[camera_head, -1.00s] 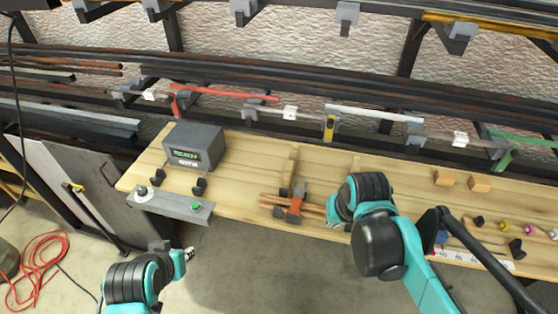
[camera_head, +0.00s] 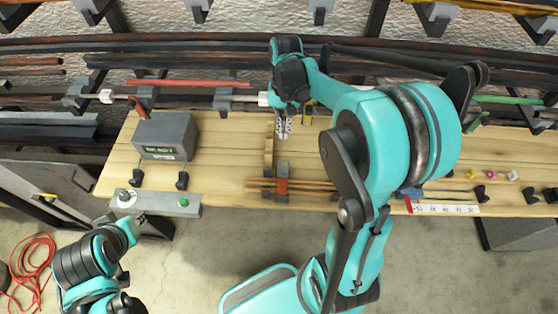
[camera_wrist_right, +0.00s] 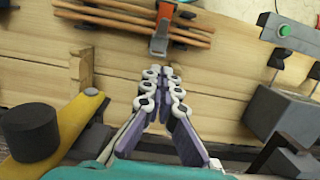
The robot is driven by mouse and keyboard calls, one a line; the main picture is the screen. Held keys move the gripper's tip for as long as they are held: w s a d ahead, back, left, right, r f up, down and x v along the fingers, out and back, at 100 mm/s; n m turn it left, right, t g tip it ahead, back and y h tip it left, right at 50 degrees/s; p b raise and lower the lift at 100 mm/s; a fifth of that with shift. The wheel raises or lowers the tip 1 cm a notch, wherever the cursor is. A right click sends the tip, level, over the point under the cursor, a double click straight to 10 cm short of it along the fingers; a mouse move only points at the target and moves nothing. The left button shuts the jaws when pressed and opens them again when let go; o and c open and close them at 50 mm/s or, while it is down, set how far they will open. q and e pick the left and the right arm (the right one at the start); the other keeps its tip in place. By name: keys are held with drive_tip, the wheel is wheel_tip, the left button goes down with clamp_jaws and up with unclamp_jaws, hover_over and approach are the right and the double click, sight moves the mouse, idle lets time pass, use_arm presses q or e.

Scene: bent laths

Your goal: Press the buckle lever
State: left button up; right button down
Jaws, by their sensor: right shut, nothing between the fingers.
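The orange-red buckle (camera_head: 282,186) sits around a bundle of thin wooden laths (camera_head: 312,185) near the front edge of the bench. In the right wrist view the buckle (camera_wrist_right: 160,38) is at the top, with the laths (camera_wrist_right: 115,22) running through it. My right gripper (camera_head: 284,134) is behind the buckle and above the bench, fingers shut and empty, apart from the buckle. It also shows in the right wrist view (camera_wrist_right: 162,74). My left gripper (camera_head: 138,219) is low at the left, below the button panel; its jaws are unclear.
A grey box with a green display (camera_head: 166,137) stands at the left. A panel with a green button (camera_head: 184,202) is at the front left edge. A wooden block (camera_head: 268,150) stands beside my right gripper. Racks of bars run behind. A white scale strip (camera_head: 445,210) lies at the right.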

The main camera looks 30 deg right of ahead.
drive_tip(key=shift+f, duration=0.1)
drive_tip(key=f, duration=0.3)
drive_tip(key=s+f+b, duration=0.1)
drive_tip(key=f, duration=0.2)
drive_tip(key=a+f+b, duration=0.1)
drive_tip(key=f, duration=0.3)
drive_tip(key=shift+s+f, duration=0.1)
drive_tip(key=shift+s, duration=0.15)
drive_tip(key=shift+s+a+f, duration=0.25)
drive_tip(key=shift+s+a, duration=0.05)
drive_tip(key=shift+s, duration=0.2)
drive_tip(key=shift+s+a+f, duration=0.25)
drive_tip(key=shift+s, duration=0.2)
drive_tip(key=shift+s+a+f, duration=0.25)
drive_tip(key=shift+s+a, duration=0.05)
drive_tip(key=shift+s, duration=0.15)
